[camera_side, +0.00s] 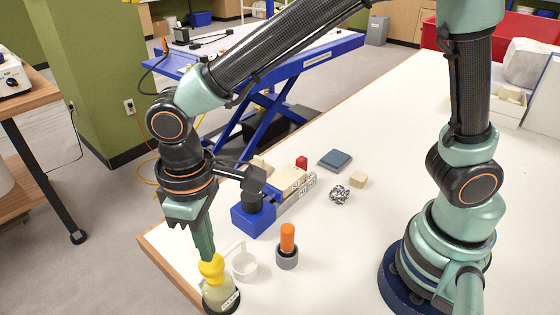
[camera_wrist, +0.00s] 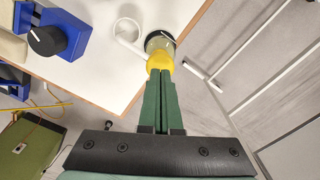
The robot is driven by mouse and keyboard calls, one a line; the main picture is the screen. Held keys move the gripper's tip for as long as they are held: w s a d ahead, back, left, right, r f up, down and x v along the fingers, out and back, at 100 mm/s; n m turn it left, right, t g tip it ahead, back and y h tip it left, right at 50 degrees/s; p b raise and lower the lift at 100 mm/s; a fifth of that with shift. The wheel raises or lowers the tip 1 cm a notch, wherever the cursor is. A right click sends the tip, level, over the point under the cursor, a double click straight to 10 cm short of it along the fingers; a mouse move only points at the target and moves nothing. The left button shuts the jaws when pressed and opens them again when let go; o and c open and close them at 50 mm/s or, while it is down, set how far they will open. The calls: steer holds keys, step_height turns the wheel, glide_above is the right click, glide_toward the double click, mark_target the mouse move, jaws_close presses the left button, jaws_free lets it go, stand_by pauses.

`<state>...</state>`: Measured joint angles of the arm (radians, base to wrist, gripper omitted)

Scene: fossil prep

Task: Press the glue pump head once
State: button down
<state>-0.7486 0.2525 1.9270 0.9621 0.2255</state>
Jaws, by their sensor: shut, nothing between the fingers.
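The glue bottle (camera_side: 221,297) stands upright near the front left edge of the white table, with a pale body, a label and a dark base. Its yellow pump head (camera_side: 212,268) is on top, and it also shows in the wrist view (camera_wrist: 160,61). My gripper (camera_side: 207,257) points down, its green fingers shut together and empty. In both views the fingertips meet the top of the yellow head. I cannot tell whether they touch it or how far it is pressed down. The fingertips hide part of the head.
A grey holder with an orange-handled tool (camera_side: 287,243) is to the right. The table's wooden edge (camera_side: 172,275) is close on the left.

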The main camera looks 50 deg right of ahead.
steer(key=shift+f, duration=0.35)
steer(key=shift+f, duration=0.35)
steer(key=shift+f, duration=0.6)
steer(key=shift+r, duration=3.5)
